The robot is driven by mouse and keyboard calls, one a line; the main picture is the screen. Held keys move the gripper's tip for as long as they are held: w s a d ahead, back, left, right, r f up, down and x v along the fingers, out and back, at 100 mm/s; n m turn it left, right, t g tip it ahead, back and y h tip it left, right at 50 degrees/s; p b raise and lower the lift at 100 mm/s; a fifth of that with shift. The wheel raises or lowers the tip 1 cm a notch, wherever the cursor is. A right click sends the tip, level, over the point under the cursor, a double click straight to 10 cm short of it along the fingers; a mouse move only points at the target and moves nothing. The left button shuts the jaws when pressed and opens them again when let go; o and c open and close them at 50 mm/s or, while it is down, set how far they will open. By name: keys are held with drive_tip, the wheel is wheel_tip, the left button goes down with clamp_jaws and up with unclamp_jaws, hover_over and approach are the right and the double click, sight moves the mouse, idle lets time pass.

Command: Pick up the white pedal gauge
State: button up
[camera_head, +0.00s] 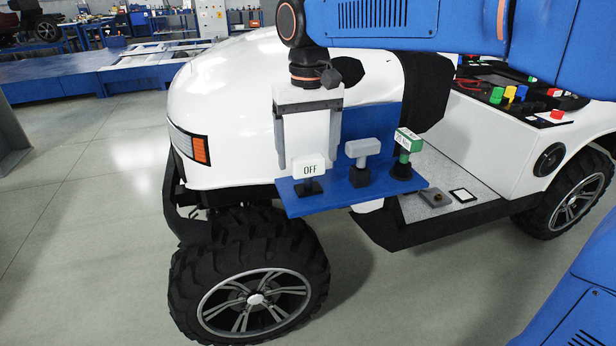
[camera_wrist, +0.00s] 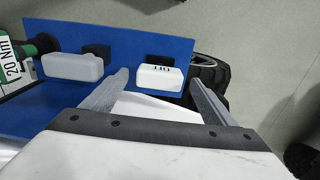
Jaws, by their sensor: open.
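The white pedal gauge (camera_head: 310,170) is a small white block marked OFF on a black stand, at the left end of a blue shelf (camera_head: 330,194). In the wrist view the gauge (camera_wrist: 160,77) lies between the finger ends, its marking upside down. My gripper (camera_head: 308,160) points down at the shelf, open and empty. In the wrist view my gripper (camera_wrist: 160,79) has one finger on each side of the gauge, with gaps. I cannot tell whether the fingertips reach down to the gauge's height.
A light grey block (camera_head: 363,147) on a black stand is beside the gauge. A green tool (camera_head: 408,140) with a white label stands at the shelf's right end. The white vehicle (camera_head: 235,85) with its big black tyre (camera_head: 250,270) is close by. Open floor lies left.

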sight(308, 174)
drive_tip(key=shift+f, duration=2.9)
drive_tip(key=c, duration=1.4)
